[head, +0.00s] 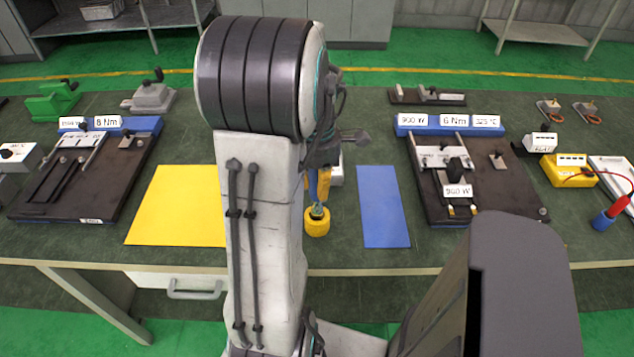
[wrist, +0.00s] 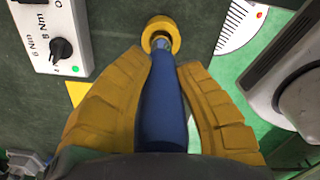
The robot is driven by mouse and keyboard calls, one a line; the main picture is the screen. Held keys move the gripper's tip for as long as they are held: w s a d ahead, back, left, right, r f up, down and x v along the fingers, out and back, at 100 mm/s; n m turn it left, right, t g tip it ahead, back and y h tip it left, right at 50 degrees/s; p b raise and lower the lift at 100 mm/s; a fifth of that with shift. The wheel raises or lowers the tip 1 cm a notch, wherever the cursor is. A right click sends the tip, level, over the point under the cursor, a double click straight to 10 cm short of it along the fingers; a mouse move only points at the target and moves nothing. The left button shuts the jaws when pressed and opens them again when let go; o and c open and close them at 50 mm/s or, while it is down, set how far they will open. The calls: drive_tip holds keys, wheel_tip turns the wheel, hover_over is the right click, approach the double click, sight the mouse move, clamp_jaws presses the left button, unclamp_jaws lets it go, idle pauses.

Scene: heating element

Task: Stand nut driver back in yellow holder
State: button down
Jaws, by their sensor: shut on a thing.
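The nut driver has a blue handle (wrist: 163,105) and is gripped between the yellow fingers of my gripper (wrist: 164,58). In the head view my gripper (head: 320,186) points down over the table, and the blue handle (head: 312,183) shows partly beside a finger. The yellow holder (head: 317,224) is a small round cup standing on the table just below. In the wrist view the driver's metal end lines up with the opening of the holder (wrist: 176,32). I cannot tell how deep the end sits in it.
A yellow mat (head: 180,207) lies left and a blue mat (head: 382,207) right of the holder. Fixture boards stand at left (head: 90,175) and right (head: 475,180). A white box with a black knob (wrist: 52,40) is close by in the wrist view.

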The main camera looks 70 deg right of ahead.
sight(317, 202)
drive_tip(key=shift+f+b, duration=2.6)
drive_tip(key=shift+f, duration=0.4)
drive_tip(key=c, duration=0.9)
unclamp_jaws()
drive_tip(key=shift+c, duration=0.2)
wheel_tip(317, 202, up, 12)
drive_tip(key=shift+a, duration=0.1)
drive_tip(key=w+a+m+t+h, duration=0.1)
drive_tip(key=w+a+m, duration=0.2)
drive_tip(key=w+a, duration=1.05)
drive_tip(key=a+f+m+t+p, duration=0.1)
drive_tip(key=a+m, duration=0.1)
drive_tip(key=a, duration=0.7)
drive_tip(key=a+f+m+t+y+p, duration=0.1)
drive_tip(key=a+m, duration=0.2)
drive_tip(key=a, duration=0.6)
drive_tip(key=shift+s+a+f, duration=0.25)
drive_tip(key=shift+s+a, duration=0.1)
drive_tip(key=shift+a, duration=0.05)
